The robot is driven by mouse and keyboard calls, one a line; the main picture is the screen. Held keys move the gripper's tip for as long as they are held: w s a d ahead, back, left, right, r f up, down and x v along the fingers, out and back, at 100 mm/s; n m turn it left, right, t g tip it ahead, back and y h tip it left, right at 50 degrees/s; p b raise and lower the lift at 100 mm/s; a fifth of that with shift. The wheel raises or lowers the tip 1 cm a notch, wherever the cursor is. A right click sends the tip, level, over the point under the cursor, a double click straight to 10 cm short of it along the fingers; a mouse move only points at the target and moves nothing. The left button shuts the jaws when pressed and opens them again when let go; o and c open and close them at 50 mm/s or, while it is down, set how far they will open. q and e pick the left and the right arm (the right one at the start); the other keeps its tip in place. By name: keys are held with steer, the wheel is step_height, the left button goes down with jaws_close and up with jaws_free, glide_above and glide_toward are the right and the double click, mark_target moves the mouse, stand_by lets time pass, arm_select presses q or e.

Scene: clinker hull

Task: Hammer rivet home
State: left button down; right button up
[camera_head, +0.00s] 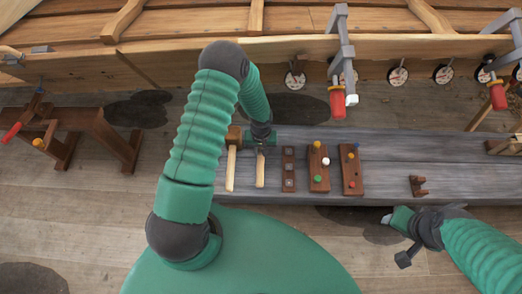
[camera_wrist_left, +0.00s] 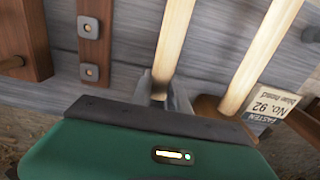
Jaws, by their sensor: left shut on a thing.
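My left gripper (camera_head: 262,145) is over the grey plank bench and shut on a pale wooden handle (camera_head: 260,171), probably a hammer's. The handle's far end is hidden by the gripper and arm. The left wrist view also shows the handle (camera_wrist_left: 174,38) running up from between the fingers (camera_wrist_left: 165,92). A second pale handle (camera_head: 231,170) with a brown wooden head (camera_head: 234,134) lies just left of it. A dark wooden strip with several metal squares (camera_head: 289,168), possibly the rivets, lies to its right. My right gripper (camera_head: 388,218) is at the bench's front edge; its fingers are too small to judge.
Brown blocks with coloured pegs (camera_head: 318,170) (camera_head: 352,170) and a small brown stand (camera_head: 418,186) are on the bench (camera_head: 385,160). A printed label (camera_wrist_left: 273,105) lies near the second handle. Red-handled clamps (camera_head: 337,102) hang from the hull plank (camera_head: 280,48). The bench's right part is mostly clear.

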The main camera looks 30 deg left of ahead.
arm_select(q)
steer(key=shift+r, duration=0.2)
stand_by(0.4)
steer(key=shift+r+p, duration=0.45)
steer(key=shift+p, duration=0.15)
step_height(320, 180, up, 8)
steer(key=p, duration=0.7)
steer(key=shift+r, duration=0.15)
steer(key=c, duration=1.9)
jaws_free()
jaws_close()
